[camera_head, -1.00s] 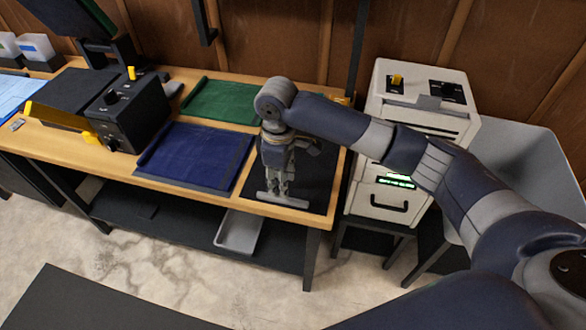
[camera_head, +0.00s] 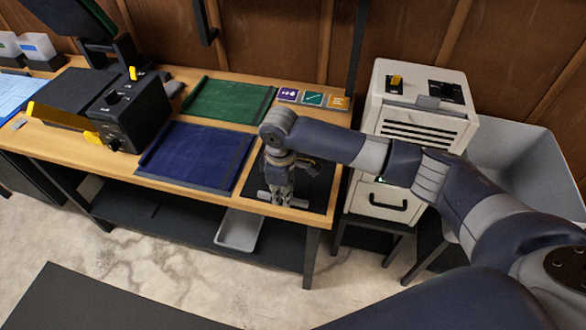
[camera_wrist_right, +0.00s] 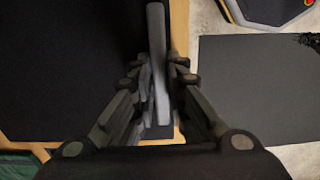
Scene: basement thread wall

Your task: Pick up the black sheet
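The black sheet (camera_head: 316,188) lies flat at the right end of the wooden workbench, partly hidden by my right arm. A grey bar (camera_head: 297,201) runs along its front edge. In the right wrist view the sheet (camera_wrist_right: 65,70) fills the left side, and the bar (camera_wrist_right: 157,45) stands between my fingers. My right gripper (camera_head: 281,197) points down at the bar. Its fingers (camera_wrist_right: 157,75) are close in on both sides of the bar and appear shut on it. The sheet looks still on the bench. My left gripper is not in view.
A blue sheet (camera_head: 195,155) and a green sheet (camera_head: 228,101) lie on the bench (camera_head: 110,166). A black box (camera_head: 130,113) stands to their left. A pale machine (camera_head: 420,110) and a grey bin (camera_head: 530,155) stand right of the bench.

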